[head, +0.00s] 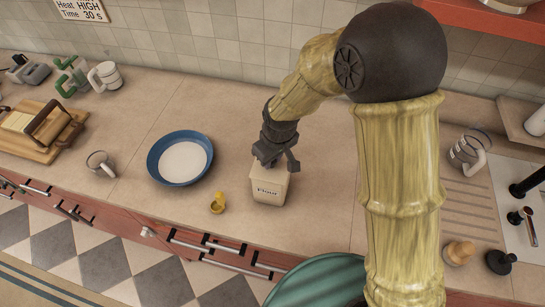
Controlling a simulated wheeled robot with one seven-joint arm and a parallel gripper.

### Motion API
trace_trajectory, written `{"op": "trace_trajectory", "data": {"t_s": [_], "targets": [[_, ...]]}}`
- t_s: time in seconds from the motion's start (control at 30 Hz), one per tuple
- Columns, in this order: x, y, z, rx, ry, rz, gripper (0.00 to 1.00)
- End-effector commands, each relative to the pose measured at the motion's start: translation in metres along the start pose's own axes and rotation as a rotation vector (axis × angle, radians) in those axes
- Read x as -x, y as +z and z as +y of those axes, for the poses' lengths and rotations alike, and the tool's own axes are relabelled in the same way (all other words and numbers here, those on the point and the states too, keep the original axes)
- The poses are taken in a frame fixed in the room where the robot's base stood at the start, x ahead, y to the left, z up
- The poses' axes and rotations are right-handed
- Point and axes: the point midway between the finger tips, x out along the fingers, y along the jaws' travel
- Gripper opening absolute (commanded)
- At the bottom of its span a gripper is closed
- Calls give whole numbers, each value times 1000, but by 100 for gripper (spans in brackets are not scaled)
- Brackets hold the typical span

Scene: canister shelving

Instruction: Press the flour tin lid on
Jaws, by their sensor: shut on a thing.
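The flour tin (270,188) is a cream, squarish canister with a dark "Flour" label, upright on the counter left of my arm. My gripper (273,163) points down at the tin's top and is shut on the lid there. The dark fingers cover much of the lid, so its edges are hard to make out. I cannot tell whether the lid sits flush on the tin.
A blue bowl with white contents (181,158) stands left of the tin. The counter (330,190) right of the tin is clear.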

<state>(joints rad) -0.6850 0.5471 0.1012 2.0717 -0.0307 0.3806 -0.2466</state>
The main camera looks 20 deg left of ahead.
Motion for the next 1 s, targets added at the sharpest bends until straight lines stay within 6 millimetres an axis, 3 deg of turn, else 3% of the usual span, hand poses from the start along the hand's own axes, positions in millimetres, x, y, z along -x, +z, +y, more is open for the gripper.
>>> {"op": "trace_trajectory", "data": {"t_s": [0.3, 0.33, 0.43, 0.63, 0.77, 1.0], "targets": [[-2, 0, 0, 0, 0, 0, 0], [-1, 0, 0, 0, 0, 0, 29], [-1, 0, 0, 0, 0, 0, 48], [-1, 0, 0, 0, 0, 0, 48], [-1, 0, 0, 0, 0, 0, 70], [-1, 0, 0, 0, 0, 0, 70]]}}
